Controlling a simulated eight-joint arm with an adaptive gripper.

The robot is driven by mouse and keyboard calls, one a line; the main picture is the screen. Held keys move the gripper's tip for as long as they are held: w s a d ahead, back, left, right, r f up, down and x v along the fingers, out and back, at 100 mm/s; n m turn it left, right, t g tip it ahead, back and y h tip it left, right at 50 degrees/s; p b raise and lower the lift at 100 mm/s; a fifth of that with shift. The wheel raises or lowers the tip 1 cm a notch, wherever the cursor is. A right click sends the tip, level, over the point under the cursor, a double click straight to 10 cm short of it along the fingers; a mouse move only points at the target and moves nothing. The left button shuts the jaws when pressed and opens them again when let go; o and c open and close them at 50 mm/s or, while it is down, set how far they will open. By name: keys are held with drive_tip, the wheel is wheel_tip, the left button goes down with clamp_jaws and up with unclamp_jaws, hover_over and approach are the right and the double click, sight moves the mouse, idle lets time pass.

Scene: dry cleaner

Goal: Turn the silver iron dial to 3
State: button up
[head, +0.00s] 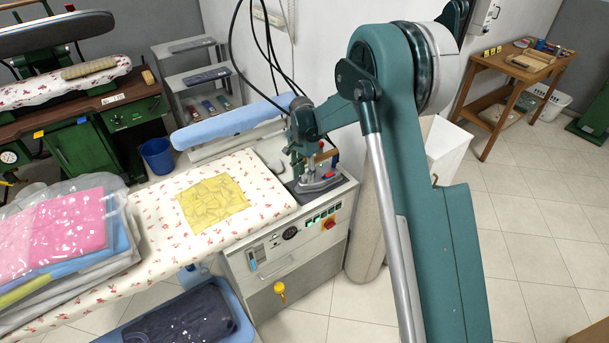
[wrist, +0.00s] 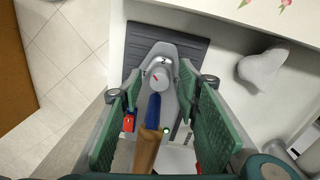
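The silver iron (head: 318,183) rests on the right end of the ironing station, directly below my gripper (head: 312,158). In the wrist view the iron (wrist: 166,54) lies on a dark ribbed rest. Its round grey dial (wrist: 164,76) has a short red mark, and a small character like a 2 shows just above it. The iron's brown handle (wrist: 148,150) with a blue end runs between my fingers. In the wrist view my gripper (wrist: 158,87) is open, one green finger on each side of the iron, with the dial visible between the tips. Contact cannot be told.
A floral ironing board (head: 150,225) with a yellow cloth (head: 213,200) is left of the iron. The station's control panel (head: 292,232) is below it. Black cables hang behind the arm. A grey-white lump (wrist: 262,68) lies right of the iron in the wrist view.

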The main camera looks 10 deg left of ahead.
sight(304, 175)
drive_tip(key=c, duration=0.9)
drive_tip(key=shift+m+b, duration=0.85)
drive_tip(key=shift+m, duration=0.75)
drive_tip(key=o, duration=0.9)
drive_tip(key=shift+r, duration=0.15)
wheel_tip(304, 175, up, 12)
drive_tip(key=shift+w+a, duration=0.15)
drive_tip(key=shift+w, duration=0.1)
